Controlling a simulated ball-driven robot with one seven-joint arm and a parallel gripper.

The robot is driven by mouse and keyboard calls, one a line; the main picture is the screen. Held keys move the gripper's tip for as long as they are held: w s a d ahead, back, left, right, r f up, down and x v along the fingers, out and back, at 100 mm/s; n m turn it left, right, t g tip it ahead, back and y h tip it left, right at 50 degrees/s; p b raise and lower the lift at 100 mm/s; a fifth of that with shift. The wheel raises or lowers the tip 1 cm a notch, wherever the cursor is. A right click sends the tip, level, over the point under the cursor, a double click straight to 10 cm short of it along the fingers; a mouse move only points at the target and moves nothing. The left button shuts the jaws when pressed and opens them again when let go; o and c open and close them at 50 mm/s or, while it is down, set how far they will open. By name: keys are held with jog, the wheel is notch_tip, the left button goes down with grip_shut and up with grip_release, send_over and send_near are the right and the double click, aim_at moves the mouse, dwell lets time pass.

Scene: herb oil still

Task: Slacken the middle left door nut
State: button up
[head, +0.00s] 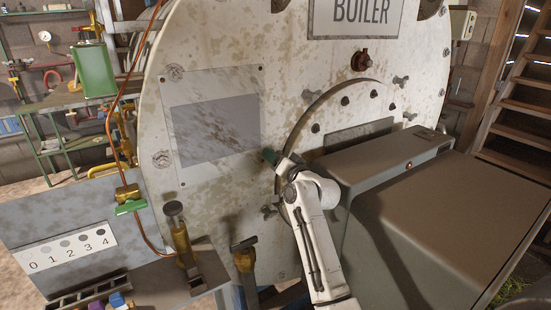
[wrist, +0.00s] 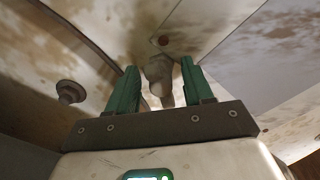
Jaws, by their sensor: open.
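The boiler's round door (head: 300,135) has wing nuts around its rim. My gripper (head: 268,156) is at the left edge of this door, its green fingers pointing at the boiler face. In the wrist view, my gripper (wrist: 159,68) is open, with one green finger on each side of a grey wing nut (wrist: 160,84). The nut, at the middle left of the door, lies between the fingers; I cannot tell whether either finger touches it. In the head view this nut is hidden by my gripper. Another wing nut (head: 268,210) shows lower left.
A big grey-brown box (head: 430,215) stands close right of my arm, in front of the door. A rusty-gold valve (head: 181,240) and a second T-handled one (head: 244,262) stand lower left. A pale plate (head: 215,171) is on the boiler face left of my gripper.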

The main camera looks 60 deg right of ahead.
grip_shut()
dwell(0.6)
dwell(1.1)
grip_release()
jog(key=b+v, duration=0.1)
jog(key=v, duration=0.9)
jog(key=shift+s+a, duration=0.25)
jog(key=shift+s, duration=0.05)
